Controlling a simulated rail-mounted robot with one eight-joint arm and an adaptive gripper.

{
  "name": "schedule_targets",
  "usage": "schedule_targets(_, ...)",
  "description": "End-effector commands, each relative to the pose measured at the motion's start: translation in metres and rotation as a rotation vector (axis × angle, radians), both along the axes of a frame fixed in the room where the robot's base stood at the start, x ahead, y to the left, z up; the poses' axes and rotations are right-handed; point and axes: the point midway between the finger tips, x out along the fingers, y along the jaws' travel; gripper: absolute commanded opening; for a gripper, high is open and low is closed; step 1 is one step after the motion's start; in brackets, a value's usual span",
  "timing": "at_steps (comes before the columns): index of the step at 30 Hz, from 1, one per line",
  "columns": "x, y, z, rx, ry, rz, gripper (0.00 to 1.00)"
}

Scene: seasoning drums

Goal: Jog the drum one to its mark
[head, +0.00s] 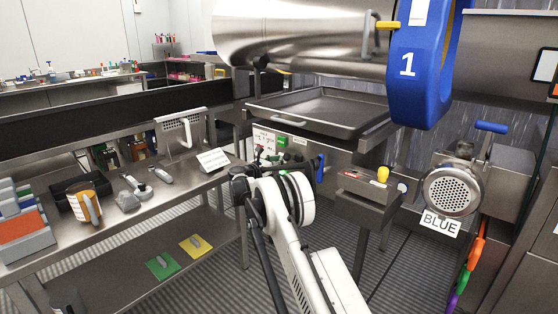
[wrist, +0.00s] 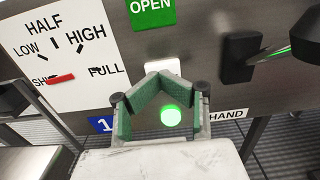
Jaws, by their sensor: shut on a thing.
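Drum one (head: 300,32) is a large steel cylinder at the top of the head view, with a blue end ring (head: 420,75) numbered 1. A white patch (head: 420,12) shows on the ring, right of a yellow-tipped pointer (head: 388,25); I cannot tell whether they line up. In the wrist view my gripper (wrist: 160,76) has its green-padded fingers closed together at the tips, against a small white piece (wrist: 162,66) on the control panel (wrist: 200,60). A lit green round spot (wrist: 171,116) shows between the fingers. In the head view my arm mostly hides the gripper.
The panel has a green OPEN label (wrist: 151,12), a dial with a red pointer (wrist: 60,78), a black lever (wrist: 240,55) and a HAND label (wrist: 227,114). A tray (head: 320,108) sits under the drum. A tool-covered bench (head: 190,190) stands left.

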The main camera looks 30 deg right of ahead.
Motion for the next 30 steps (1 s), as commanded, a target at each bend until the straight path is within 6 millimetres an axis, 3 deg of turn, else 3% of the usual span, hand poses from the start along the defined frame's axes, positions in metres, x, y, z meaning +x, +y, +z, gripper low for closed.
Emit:
schedule_targets(5,-0.001,-0.003,0.000,0.000,0.000,-0.003,0.00)
schedule_targets(10,-0.007,0.010,0.000,-0.001,0.000,-0.003,0.00)
schedule_targets(24,-0.041,0.097,0.003,-0.001,0.000,-0.002,0.00)
schedule_targets(30,-0.050,0.120,0.002,-0.001,0.000,-0.003,0.00)
